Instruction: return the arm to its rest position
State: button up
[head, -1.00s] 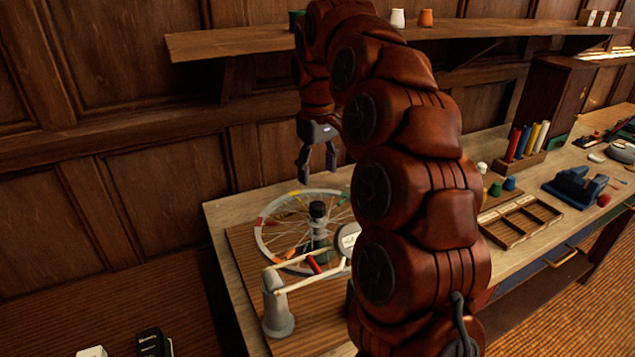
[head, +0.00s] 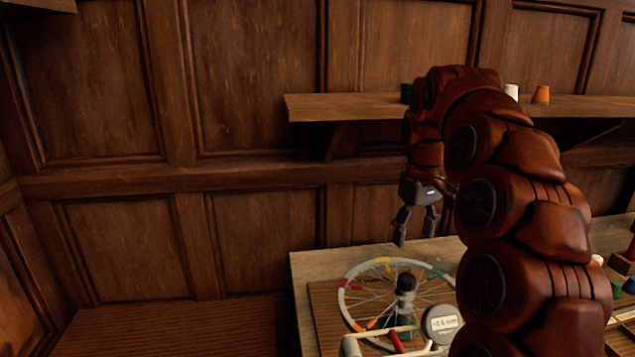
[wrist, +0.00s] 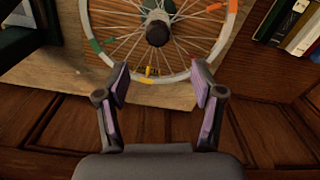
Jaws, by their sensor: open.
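My gripper (head: 416,226) hangs fingers-down at the end of my reddish-brown arm, above the back edge of the workbench and in front of the panelled wall. In the wrist view my gripper (wrist: 162,85) is open, with nothing between its fingers. My arm arches up from the lower right, its top at about shelf height. A spoked wheel (head: 350,302) with coloured rim marks lies flat on the bench below the gripper, apart from it. The wheel also shows beyond the fingertips in the wrist view (wrist: 97,58).
A wooden shelf (head: 340,106) on the wall runs behind my arm, with a white cup (head: 511,91) and an orange cup (head: 541,94) on it. A round gauge (head: 441,323) stands beside the wheel. Books (wrist: 290,25) show in the wrist view. The wall area at left is clear.

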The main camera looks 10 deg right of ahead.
jog(key=shift+g, duration=0.3)
jog(key=s+a+f, duration=0.1)
jog(key=s+a, duration=0.1)
jog(key=s, duration=0.2)
jog(key=s+a+f, duration=0.1)
jog(key=s+a, duration=0.1)
jog(key=s, duration=0.3)
jog(key=s+a+f, duration=0.1)
jog(key=s+a, duration=0.1)
jog(key=s, duration=0.3)
jog(key=shift+s+a+f, duration=0.2)
jog(key=shift+a+f, duration=0.15)
jog(key=shift+a, duration=0.05)
jog(key=s+f+m, duration=0.1)
jog(key=s+f, duration=0.2)
jog(key=s, duration=0.4)
jog(key=s+a+f+m, duration=0.1)
jog(key=s+f, duration=0.3)
jog(key=s, duration=0.3)
jog(key=s+a+f+m+g, duration=0.1)
jog(key=s+f, duration=0.3)
jog(key=s, duration=0.3)
jog(key=shift+s+f, duration=0.25)
jog(key=shift+a, duration=0.1)
jog(key=shift+c, duration=0.3)
